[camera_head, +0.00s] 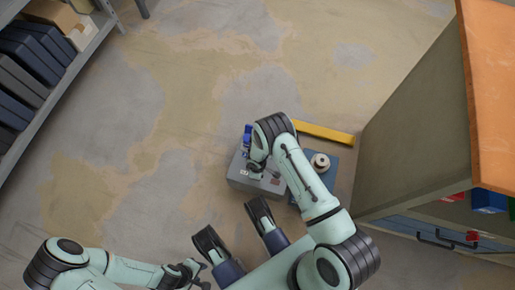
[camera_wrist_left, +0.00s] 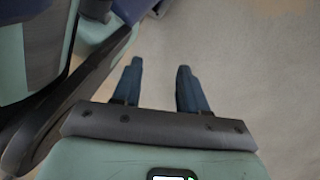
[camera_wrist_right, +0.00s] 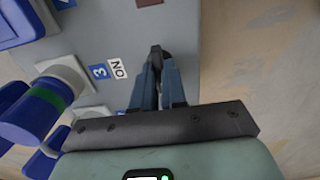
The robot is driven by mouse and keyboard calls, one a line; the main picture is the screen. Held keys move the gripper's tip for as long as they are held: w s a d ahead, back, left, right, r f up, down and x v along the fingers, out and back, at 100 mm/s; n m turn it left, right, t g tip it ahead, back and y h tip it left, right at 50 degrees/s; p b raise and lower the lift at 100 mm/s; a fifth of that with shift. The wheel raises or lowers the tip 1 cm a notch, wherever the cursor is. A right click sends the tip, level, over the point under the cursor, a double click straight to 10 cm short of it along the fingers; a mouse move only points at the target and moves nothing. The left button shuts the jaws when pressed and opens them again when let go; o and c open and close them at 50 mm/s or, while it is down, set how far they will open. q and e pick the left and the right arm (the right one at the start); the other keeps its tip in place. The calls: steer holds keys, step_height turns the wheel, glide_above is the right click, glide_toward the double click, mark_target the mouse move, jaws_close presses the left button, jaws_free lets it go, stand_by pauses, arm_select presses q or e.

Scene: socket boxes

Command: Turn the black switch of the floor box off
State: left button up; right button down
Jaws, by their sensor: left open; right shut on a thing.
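The grey floor box (camera_head: 239,180) sits on the floor near the centre of the head view, partly hidden by my right arm. In the right wrist view its grey top (camera_wrist_right: 215,20) carries a blue "3" label (camera_wrist_right: 99,71) and a white "ON" label (camera_wrist_right: 118,69). My right gripper (camera_wrist_right: 160,68) is over the box top, its fingers shut on the small black switch (camera_wrist_right: 157,53) beside those labels. The switch's lower part is hidden between the fingers. My left gripper (camera_wrist_left: 160,66) is open and empty over bare floor, away from the box.
Blue plugs, one with a green band (camera_wrist_right: 42,113), stand on the box left of my right gripper. A yellow bar (camera_head: 325,132) and a blue object with a pale roll (camera_head: 320,161) lie beside the box. A cabinet (camera_head: 415,130) stands right, a shelf (camera_head: 75,65) left.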

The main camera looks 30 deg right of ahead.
steer(key=c, duration=1.2)
jaws_free()
arm_select(q)
steer(key=w+d+r+t+p, duration=0.1)
steer(key=w+r+t+p, duration=0.2)
steer(key=w+r, duration=0.3)
steer(key=w+p, duration=0.1)
steer(key=w, duration=0.2)
steer(key=shift+m+p, duration=0.3)
steer(key=shift+p, duration=0.05)
arm_select(e)
step_height(320, 180, up, 13)
steer(key=shift+r, duration=0.2)
arm_select(q)
steer(key=shift+d, duration=0.1)
arm_select(e)
steer(key=shift+s, duration=0.1)
